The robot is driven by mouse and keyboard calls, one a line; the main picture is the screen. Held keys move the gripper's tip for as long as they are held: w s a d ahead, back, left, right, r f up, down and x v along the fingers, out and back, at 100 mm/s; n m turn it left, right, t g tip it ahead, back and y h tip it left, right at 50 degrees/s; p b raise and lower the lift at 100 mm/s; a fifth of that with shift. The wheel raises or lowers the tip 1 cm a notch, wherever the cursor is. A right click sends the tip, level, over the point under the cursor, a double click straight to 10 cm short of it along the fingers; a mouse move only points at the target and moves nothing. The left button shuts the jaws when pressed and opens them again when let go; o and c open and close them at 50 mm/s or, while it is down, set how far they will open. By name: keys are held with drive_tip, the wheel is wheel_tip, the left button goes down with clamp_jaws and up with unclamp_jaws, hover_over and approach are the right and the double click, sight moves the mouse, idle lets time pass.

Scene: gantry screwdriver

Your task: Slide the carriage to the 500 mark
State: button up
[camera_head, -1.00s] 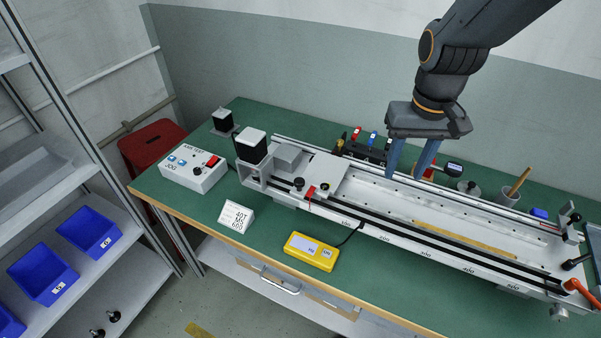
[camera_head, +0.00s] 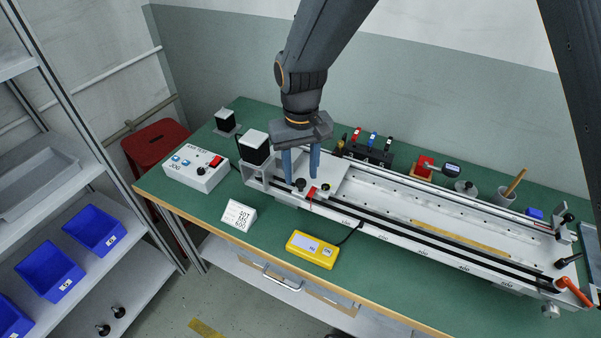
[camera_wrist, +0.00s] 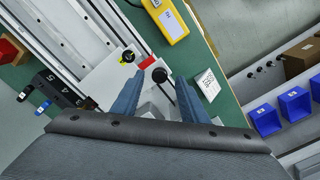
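The carriage (camera_head: 338,181) is a pale plate at the left end of the long rail (camera_head: 440,212). It carries a black knob (camera_head: 300,185) and a red pointer (camera_head: 311,193). The front scale has marks rising to the right, with the 500 mark (camera_head: 507,285) near the far right end; the pointer is left of the 100 mark (camera_head: 346,222). My gripper (camera_head: 301,178) is over the carriage, fingers pointing down and apart. In the wrist view, the knob (camera_wrist: 160,75) appears between the fingertips (camera_wrist: 158,82), with gaps on both sides. Finger height relative to the knob is unclear.
A motor block (camera_head: 254,148) stands at the rail's left end. A yellow meter (camera_head: 313,249) and a white card (camera_head: 238,215) lie in front. A rack of coloured tools (camera_head: 368,150) stands behind. An orange lever (camera_head: 574,291) is at the right end. The rail right of the carriage looks clear.

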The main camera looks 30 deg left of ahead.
drive_tip(key=shift+f, duration=1.05)
clamp_jaws()
